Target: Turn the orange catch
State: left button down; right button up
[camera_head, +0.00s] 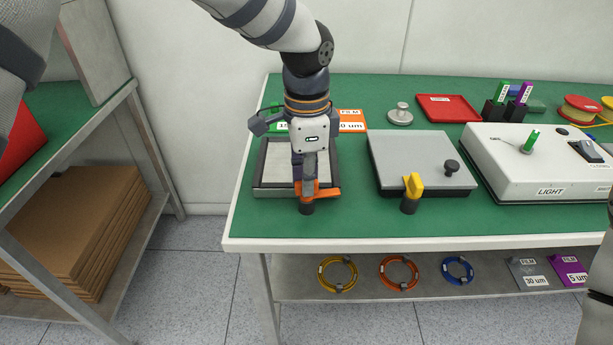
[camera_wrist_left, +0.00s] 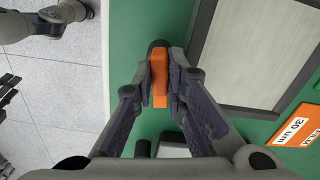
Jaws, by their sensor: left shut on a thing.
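The orange catch (camera_head: 328,193) sits on a short dark post (camera_head: 307,208) at the front edge of a dark-rimmed frame (camera_head: 262,183) with a pale panel. My left gripper (camera_head: 307,184) points down over it and hides part of it. In the left wrist view, the two fingers of my left gripper (camera_wrist_left: 164,78) are shut on the orange catch (camera_wrist_left: 160,88), one on each side. The frame (camera_wrist_left: 200,40) lies just to the right there. My right gripper does not show.
A grey plate (camera_head: 420,155) with a yellow catch (camera_head: 412,186) lies to the right. Beyond it stands a white light box (camera_head: 535,165). An orange film label (camera_head: 352,121) and a red tray (camera_head: 448,108) lie behind. The green table strip in front is clear.

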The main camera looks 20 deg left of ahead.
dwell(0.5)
pick_arm(q)
jog(key=c, duration=1.6)
grip_release()
jog(key=shift+r, duration=0.1)
notch_tip(320, 180, up, 12)
